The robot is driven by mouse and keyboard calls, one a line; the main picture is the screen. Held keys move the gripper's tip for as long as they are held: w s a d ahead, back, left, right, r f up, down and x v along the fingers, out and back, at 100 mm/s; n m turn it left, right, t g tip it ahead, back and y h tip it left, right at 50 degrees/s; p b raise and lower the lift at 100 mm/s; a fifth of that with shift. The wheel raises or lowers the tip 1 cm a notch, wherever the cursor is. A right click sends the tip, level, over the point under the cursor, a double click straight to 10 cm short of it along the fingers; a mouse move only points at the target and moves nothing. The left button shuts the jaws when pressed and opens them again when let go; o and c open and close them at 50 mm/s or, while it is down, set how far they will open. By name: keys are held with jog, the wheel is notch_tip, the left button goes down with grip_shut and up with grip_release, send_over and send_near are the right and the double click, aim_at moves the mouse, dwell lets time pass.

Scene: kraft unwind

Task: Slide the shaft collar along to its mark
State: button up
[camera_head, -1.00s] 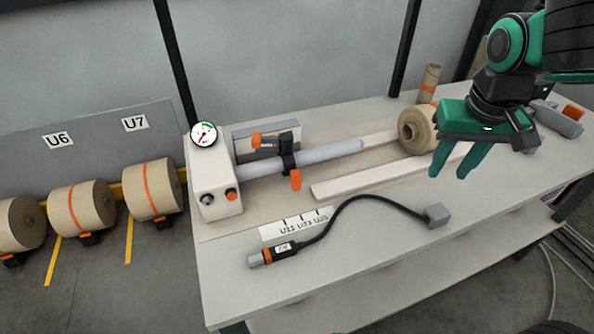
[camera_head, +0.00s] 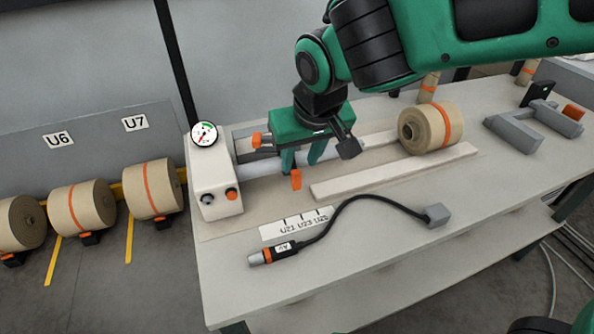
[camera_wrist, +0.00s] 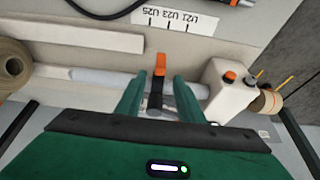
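The shaft (camera_head: 262,168) is a grey rod running right from a white housing (camera_head: 215,188). The shaft collar, black with an orange lever (camera_head: 296,180), sits on it and is mostly hidden behind my gripper in the head view. The wrist view shows the collar's orange lever (camera_wrist: 160,64) and black body between my fingers. My gripper (camera_head: 301,170) is above the shaft, fingers down and apart on either side of the collar; it also shows in the wrist view (camera_wrist: 155,98). The mark strip (camera_head: 297,223), labelled U21, U23, U25, lies in front of the shaft.
A kraft roll (camera_head: 432,128) stands at the shaft's right, behind a pale rail (camera_head: 395,171). A black cable with a connector (camera_head: 272,254) lies in front. A pressure gauge (camera_head: 204,134) tops the housing. Grey blocks (camera_head: 540,122) lie at the right.

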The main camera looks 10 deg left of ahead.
aim_at(297, 172)
jog(key=x, duration=0.7)
jog(key=shift+c, duration=0.3)
jog(key=shift+r, duration=0.1)
grip_shut()
